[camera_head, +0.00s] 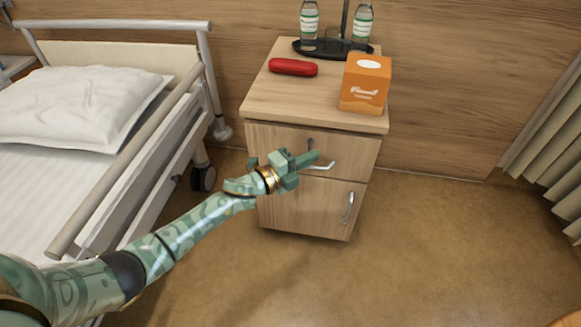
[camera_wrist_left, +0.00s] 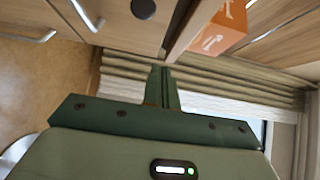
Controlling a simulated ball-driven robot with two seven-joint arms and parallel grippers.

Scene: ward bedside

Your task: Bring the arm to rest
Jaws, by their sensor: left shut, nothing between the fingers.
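My left arm comes in from the left in the head view and reaches toward the bedside cabinet (camera_head: 300,205). My left gripper (camera_head: 318,158) is shut and empty in front of the cabinet's drawer, near its handle (camera_head: 322,166). I cannot tell whether the fingers touch the handle. In the left wrist view the closed fingers (camera_wrist_left: 163,88) show together in the middle. My right gripper is in neither view.
The cabinet top holds a red case (camera_head: 293,67), an orange tissue box (camera_head: 365,84) and a black tray (camera_head: 330,53) with two bottles. The bed (camera_head: 100,185) with a pillow (camera_head: 80,105) stands left. Floor (camera_head: 450,250) at right is clear; a curtain (camera_head: 560,140) hangs there.

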